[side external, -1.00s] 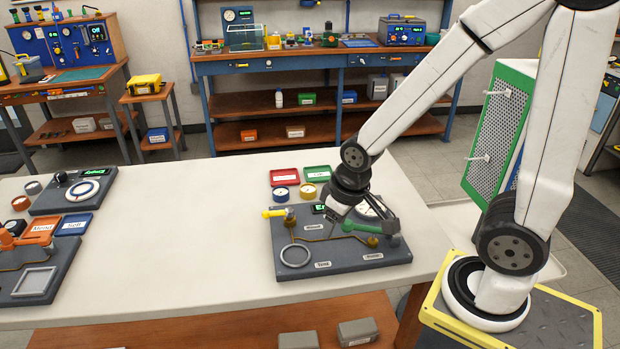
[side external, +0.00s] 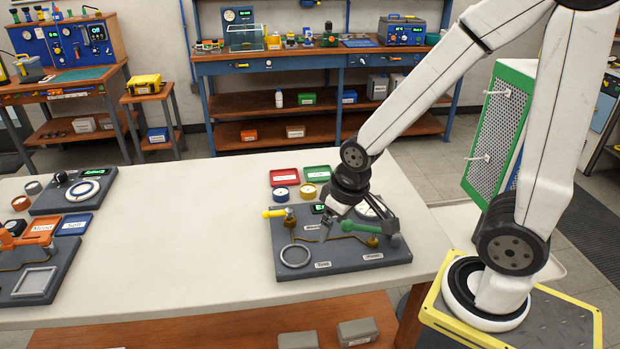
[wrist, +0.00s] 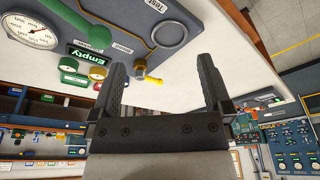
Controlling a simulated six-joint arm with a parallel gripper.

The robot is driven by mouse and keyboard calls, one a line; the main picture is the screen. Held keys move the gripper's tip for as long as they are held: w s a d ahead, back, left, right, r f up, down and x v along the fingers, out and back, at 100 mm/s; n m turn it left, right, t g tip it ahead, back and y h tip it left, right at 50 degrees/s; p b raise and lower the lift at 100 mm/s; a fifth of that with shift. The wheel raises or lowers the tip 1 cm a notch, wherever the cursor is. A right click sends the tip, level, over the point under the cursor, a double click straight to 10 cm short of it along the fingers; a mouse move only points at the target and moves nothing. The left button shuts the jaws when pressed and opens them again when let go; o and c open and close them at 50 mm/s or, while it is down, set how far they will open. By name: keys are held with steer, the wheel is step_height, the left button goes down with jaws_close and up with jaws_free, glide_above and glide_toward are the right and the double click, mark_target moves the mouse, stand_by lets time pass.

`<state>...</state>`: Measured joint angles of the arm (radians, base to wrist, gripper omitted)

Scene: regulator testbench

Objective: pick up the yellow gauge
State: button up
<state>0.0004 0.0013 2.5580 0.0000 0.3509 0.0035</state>
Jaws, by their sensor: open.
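The yellow gauge (side external: 309,190) is a small round gauge standing at the back edge of the dark test board (side external: 350,262), right of a blue gauge (side external: 281,194). My gripper (side external: 328,232) is above the board, in front of and slightly right of the yellow gauge, and apart from it. In the wrist view my gripper (wrist: 160,72) shows its two fingers spread wide with nothing between them.
The board carries a yellow-handled valve (side external: 274,213), an empty ring (side external: 295,256), a white dial and a green handle (side external: 391,226). Red (side external: 284,177) and green (side external: 317,171) trays lie behind the gauges. The white table (side external: 190,265) left of the board is clear.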

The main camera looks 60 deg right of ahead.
steer(key=w, duration=0.1)
steer(key=m+g, duration=0.3)
steer(key=m, duration=2.2)
glide_above(308, 187)
step_height(308, 187, down, 6)
steer(key=shift+f, duration=0.15)
steer(key=shift+a+f, duration=0.1)
steer(key=shift+f, duration=3.8)
steer(key=c, duration=1.3)
